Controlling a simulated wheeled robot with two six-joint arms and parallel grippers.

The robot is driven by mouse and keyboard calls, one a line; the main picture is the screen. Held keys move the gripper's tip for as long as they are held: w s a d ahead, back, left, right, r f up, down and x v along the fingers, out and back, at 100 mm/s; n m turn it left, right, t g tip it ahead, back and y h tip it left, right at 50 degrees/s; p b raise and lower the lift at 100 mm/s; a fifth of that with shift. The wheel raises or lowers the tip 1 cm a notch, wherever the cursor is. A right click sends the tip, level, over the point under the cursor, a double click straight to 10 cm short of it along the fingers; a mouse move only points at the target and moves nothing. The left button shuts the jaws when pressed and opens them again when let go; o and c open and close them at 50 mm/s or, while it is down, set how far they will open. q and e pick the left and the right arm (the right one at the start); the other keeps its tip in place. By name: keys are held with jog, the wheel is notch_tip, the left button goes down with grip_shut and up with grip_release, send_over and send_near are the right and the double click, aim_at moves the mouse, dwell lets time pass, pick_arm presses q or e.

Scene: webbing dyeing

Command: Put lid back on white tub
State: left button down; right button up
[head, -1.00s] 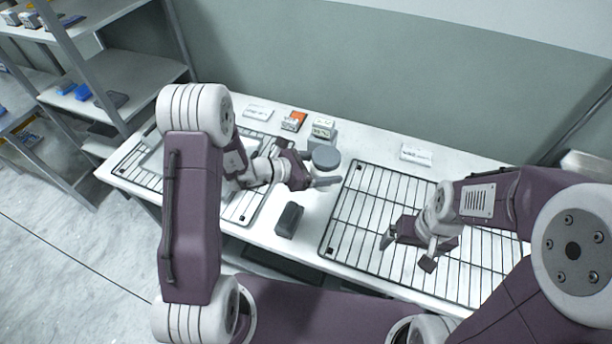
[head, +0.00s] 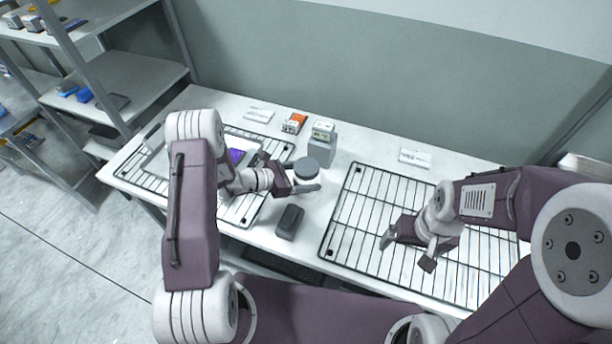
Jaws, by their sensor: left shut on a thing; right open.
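My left gripper (head: 308,180) is shut on a round grey disc-topped piece (head: 306,167), which looks like the lid. It is over the table in front of a pale grey block-like body (head: 321,150). I cannot tell whether the piece touches the table or is held above it. No white tub is clearly identifiable; a white tray (head: 152,163) with a purple patch (head: 236,156) in it sits on the left rack, partly hidden by my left arm. My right gripper (head: 408,254) is open and empty over the right rack.
The right wire rack (head: 350,215) looks empty. A dark grey block (head: 289,221) lies near the front edge of the white table. Shelving (head: 140,82) is at the left.

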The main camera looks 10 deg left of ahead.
pick_arm(q)
jog(key=shift+f, duration=0.15)
jog(key=shift+f, duration=0.15)
jog(key=shift+c, duration=0.3)
grip_release()
jog(key=shift+a+r, duration=0.1)
jog(key=shift+r, duration=0.15)
jog(key=b+v, duration=0.1)
jog(key=v, duration=1)
jog(key=shift+s+a+b, duration=0.25)
jog(key=shift+s+b, duration=0.1)
